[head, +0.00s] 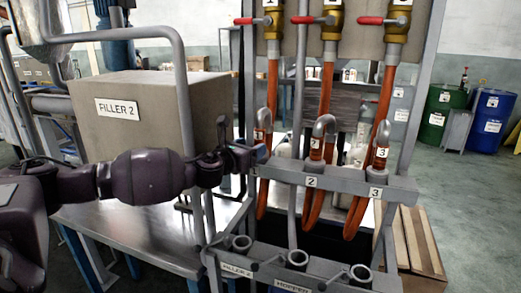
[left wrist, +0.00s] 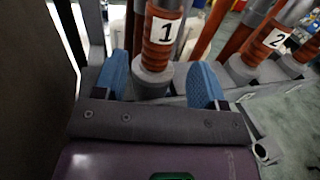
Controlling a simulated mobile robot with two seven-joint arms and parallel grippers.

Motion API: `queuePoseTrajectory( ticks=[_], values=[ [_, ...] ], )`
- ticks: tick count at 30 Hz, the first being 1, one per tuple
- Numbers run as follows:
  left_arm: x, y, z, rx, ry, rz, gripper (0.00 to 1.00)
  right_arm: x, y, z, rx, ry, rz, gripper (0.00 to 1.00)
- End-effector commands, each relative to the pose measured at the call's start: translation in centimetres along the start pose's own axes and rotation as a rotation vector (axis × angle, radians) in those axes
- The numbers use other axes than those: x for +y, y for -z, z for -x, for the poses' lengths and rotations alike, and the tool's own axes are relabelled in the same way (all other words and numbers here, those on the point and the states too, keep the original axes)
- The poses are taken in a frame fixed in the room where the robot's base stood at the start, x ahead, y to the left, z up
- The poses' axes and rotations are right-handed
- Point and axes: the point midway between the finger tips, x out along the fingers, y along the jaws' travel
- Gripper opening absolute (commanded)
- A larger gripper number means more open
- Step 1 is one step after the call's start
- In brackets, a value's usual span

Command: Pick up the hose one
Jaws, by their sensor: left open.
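Hose one is an orange hose with a grey hooked nozzle; its nozzle end (head: 264,122) stands upright in the left place of the grey holder rail (head: 335,176). Its label "1" (left wrist: 164,28) shows large in the left wrist view. My left gripper (head: 258,154) reaches in from the left at the height of the rail, close to hose one. In the left wrist view my left gripper (left wrist: 160,68) is open, with a blue finger on each side of hose one's lower collar. I cannot tell whether the fingers touch it. My right gripper is not in view.
Hose two (head: 322,140) and hose three (head: 378,150) stand to the right in the same rail. Several open pipe necks (head: 297,258) stick up below. The Filler 2 box (head: 150,112) stands behind my left arm. Brass valves with red handles (head: 332,20) are above.

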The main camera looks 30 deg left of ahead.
Motion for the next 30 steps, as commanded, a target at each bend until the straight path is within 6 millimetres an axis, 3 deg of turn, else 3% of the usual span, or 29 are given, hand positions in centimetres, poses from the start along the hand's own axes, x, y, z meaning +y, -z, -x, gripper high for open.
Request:
queuePoseTrajectory(
  ticks=[5, 15, 26, 30],
  values=[
    [0.0, 0.0, -0.8, 0.0, 0.001, 0.002, 0.65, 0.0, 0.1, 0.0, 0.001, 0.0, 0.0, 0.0],
    [0.3, 0.2, -4.8, 0.0, 0.0, 0.004, 0.65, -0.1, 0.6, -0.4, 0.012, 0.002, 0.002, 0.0],
    [0.3, 0.2, -5.5, 0.002, 0.0, 0.002, 0.65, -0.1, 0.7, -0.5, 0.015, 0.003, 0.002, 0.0],
    [0.3, 0.2, -5.5, 0.001, 0.0, 0.002, 0.45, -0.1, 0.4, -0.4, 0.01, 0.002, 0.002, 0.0]
  ],
)
